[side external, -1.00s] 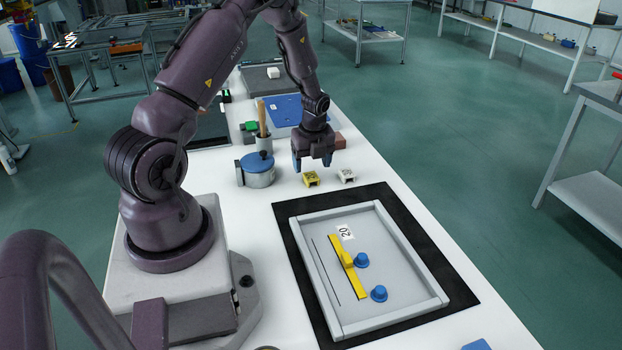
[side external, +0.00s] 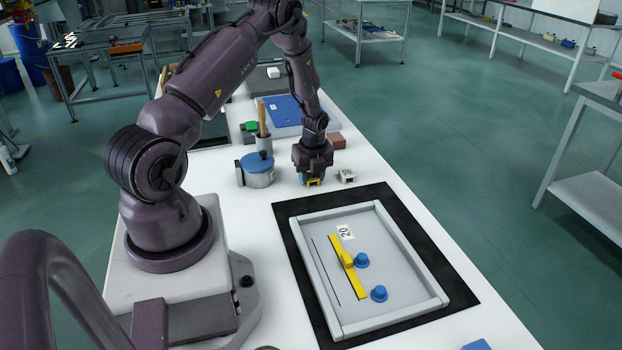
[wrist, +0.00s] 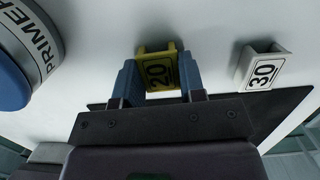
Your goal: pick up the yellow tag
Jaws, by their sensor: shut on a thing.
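The yellow tag (wrist: 158,72), marked 20, is between the two blue fingers of my gripper (wrist: 158,80) in the wrist view. The fingers are shut on its sides. In the side view my gripper (side external: 313,179) is low at the table, and only a small part of the yellow tag (side external: 314,183) shows below it. I cannot tell whether the tag is clear of the table. A white tag (wrist: 262,68), marked 30, stands apart to the right; it also shows in the side view (side external: 347,176).
A blue-lidded pot (side external: 257,172) is close on the left, its label reading PRIMER in the wrist view. The grey panel tray (side external: 328,333), with a yellow bar (side external: 348,266) and blue knobs, lies in front on a black mat (side external: 462,290).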

